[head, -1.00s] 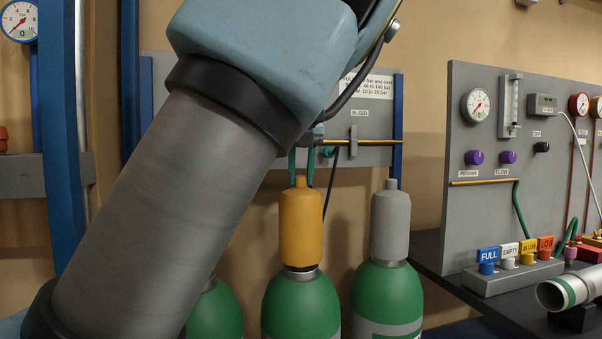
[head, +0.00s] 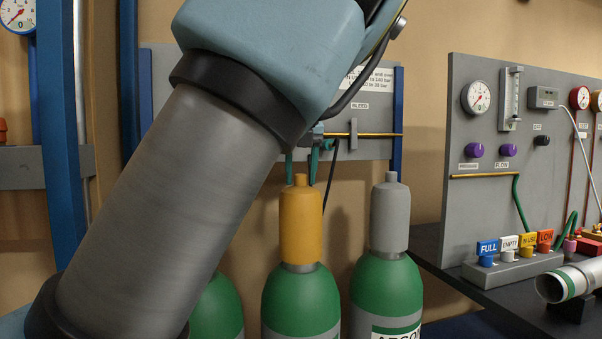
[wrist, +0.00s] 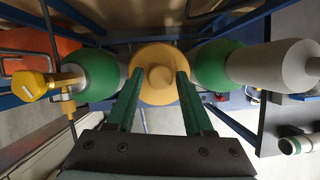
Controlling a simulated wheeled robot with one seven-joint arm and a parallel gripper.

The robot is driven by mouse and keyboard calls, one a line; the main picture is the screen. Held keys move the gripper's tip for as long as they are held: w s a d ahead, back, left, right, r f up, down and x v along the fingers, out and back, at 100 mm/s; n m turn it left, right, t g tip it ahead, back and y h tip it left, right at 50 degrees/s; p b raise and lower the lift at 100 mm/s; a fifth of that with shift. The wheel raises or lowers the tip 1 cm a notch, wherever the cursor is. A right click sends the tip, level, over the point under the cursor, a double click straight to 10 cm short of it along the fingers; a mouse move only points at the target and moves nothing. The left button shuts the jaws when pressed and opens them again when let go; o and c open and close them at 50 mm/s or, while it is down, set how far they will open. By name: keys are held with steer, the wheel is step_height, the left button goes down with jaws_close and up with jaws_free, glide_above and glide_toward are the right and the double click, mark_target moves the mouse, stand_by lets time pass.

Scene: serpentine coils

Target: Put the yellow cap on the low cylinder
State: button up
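The yellow cap (head: 301,228) sits upright on the middle green cylinder (head: 301,300). A thin grey band of the neck shows under it. In the wrist view I see the cap (wrist: 161,85) from above, with its round knob in the middle. My gripper (head: 302,170) is open, its two green fingers spread apart just above the cap's knob. In the wrist view my gripper (wrist: 156,74) has one finger on each side of the cap, clear of the knob. No marking on the middle cylinder is readable.
A green cylinder with a grey cap (head: 390,215) stands close on the right. Another green cylinder (head: 216,310) on the left is partly hidden by my arm; the wrist view shows its valve (wrist: 67,84). Tags (head: 515,247) stand on the bench at right. A panel (head: 365,150) is behind.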

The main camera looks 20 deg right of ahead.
steer(key=shift+o, duration=1.2)
steer(key=shift+r, duration=0.1)
